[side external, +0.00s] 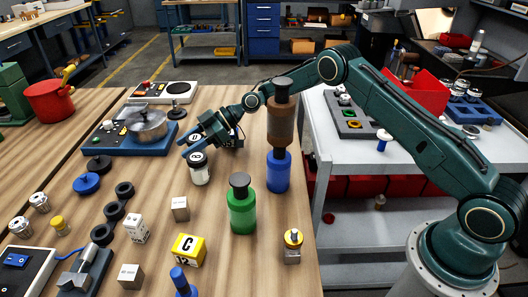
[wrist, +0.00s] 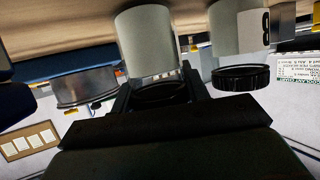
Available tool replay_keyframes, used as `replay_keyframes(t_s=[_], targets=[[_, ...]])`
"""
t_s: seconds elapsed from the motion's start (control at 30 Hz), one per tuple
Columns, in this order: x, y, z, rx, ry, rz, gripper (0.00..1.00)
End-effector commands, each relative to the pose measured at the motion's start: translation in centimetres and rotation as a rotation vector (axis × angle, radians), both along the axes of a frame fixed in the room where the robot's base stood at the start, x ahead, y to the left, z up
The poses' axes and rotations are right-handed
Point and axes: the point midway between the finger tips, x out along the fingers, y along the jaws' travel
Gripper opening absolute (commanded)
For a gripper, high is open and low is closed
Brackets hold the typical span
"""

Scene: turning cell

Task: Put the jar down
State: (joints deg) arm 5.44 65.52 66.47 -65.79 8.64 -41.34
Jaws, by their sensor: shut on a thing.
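A pale jar with a dark lid (wrist: 150,42) stands between my fingers in the wrist view, which shows the scene upside down. My gripper (wrist: 160,92) is shut on it around the lid end. In the side view my gripper (side external: 189,146) hangs over the wooden table, and its fingers hide most of the held jar; a round lid marked D (side external: 195,137) shows there. I cannot tell whether the held jar's base touches the table. A second white jar with a black lid (side external: 200,174) stands just in front of my gripper; it also shows in the wrist view (wrist: 234,32), apart from the fingers.
A blue-based machine with a metal pot (side external: 146,124) is to the left. A green bottle (side external: 242,212), a blue bottle (side external: 278,176) and a brown bottle (side external: 281,126) stand to the right. Small blocks, including a yellow one (side external: 188,249), lie in front. Bare wood surrounds the front jar.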

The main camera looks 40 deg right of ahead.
Motion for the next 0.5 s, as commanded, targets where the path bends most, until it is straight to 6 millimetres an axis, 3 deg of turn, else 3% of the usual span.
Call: replay_keyframes(t_s=[0.27,0.5], targets=[[0.0,0.0,1.2,0.0,-0.002,0.001,0.17],[0.0,0.0,4.5,0.0,-0.005,0.001,0.17]])
